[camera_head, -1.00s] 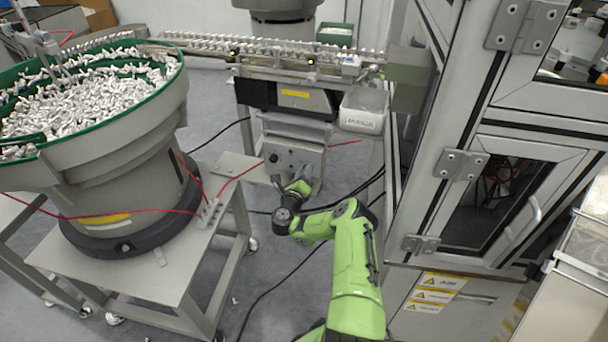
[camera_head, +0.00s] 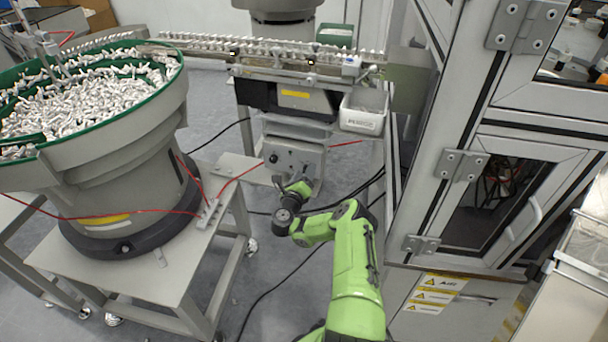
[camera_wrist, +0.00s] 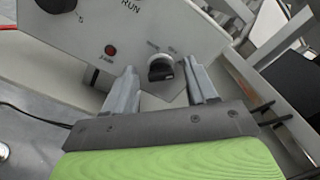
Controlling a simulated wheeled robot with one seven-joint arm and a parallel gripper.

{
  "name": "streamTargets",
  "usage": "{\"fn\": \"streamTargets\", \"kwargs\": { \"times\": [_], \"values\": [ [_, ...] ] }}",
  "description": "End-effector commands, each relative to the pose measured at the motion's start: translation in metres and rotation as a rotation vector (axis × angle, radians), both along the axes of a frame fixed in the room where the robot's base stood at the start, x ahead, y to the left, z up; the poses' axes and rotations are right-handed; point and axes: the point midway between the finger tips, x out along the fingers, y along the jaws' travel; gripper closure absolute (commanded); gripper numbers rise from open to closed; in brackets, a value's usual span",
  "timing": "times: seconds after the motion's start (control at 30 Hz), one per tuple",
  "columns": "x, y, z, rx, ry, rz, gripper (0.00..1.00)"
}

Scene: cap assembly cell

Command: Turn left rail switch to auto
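The rail control box (camera_head: 296,160) is a grey metal box under the feeder rail. In the wrist view its panel (camera_wrist: 135,28) shows a black rotary switch (camera_wrist: 160,68) with small labels above it that are too blurred to read. My gripper (camera_wrist: 165,82) is open, its two grey fingers on either side of the switch in the picture, the right finger nearer to it. I cannot tell whether either finger touches it. In the head view my gripper (camera_head: 300,188) is in front of the box, and its fingers are mostly hidden.
A bowl feeder (camera_head: 110,150) full of white parts stands at the left. A white bin (camera_head: 363,110) hangs right of the box. The machine cabinet (camera_head: 450,190) stands at the right.

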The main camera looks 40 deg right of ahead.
Motion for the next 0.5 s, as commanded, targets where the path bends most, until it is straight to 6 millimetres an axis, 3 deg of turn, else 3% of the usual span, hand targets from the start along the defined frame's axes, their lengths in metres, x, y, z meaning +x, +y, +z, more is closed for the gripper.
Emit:
{"fn": "streamTargets", "kwargs": {
  "times": [0.17,0.5],
  "values": [
    [0.0,0.002,0.001,-0.002,0.001,0.001,0.43],
    [-0.026,0.047,0.005,-0.005,0.004,0.008,0.43]
  ]
}}
